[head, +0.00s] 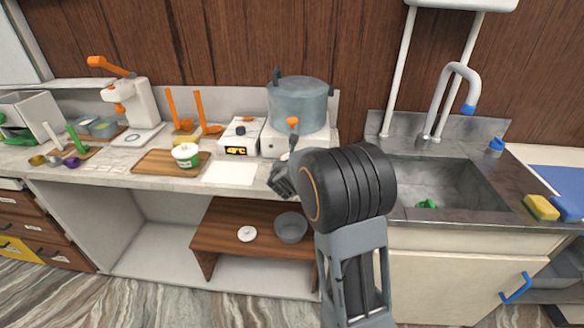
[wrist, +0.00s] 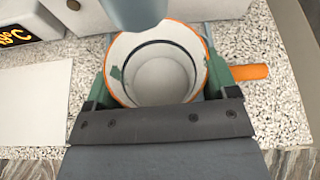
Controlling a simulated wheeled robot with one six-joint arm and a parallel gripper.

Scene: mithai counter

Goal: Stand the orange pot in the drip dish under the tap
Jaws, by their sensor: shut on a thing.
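The orange pot (wrist: 196,94) has a white inside, an orange rim and an orange handle. In the wrist view it sits between the fingers of my gripper (wrist: 157,82), which is shut on it. In the head view my gripper (head: 282,180) is at the counter's front edge before the stove, and my arm hides the pot. A white dispenser (head: 142,100) with an orange lever stands at the back left. A pale flat dish (head: 137,138) with a ring mark lies below its spout. A grey tap (head: 437,100) with a blue tip arches over the sink (head: 440,190) at right.
A large steel pot (head: 300,104) stands on the white stove (head: 280,144). Left of it are a scale (head: 236,145), white paper (head: 230,173), a green-white tub (head: 186,155) and a wooden board (head: 150,162). A blue-grey rounded thing (wrist: 135,12) partly covers the held pot's far rim.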

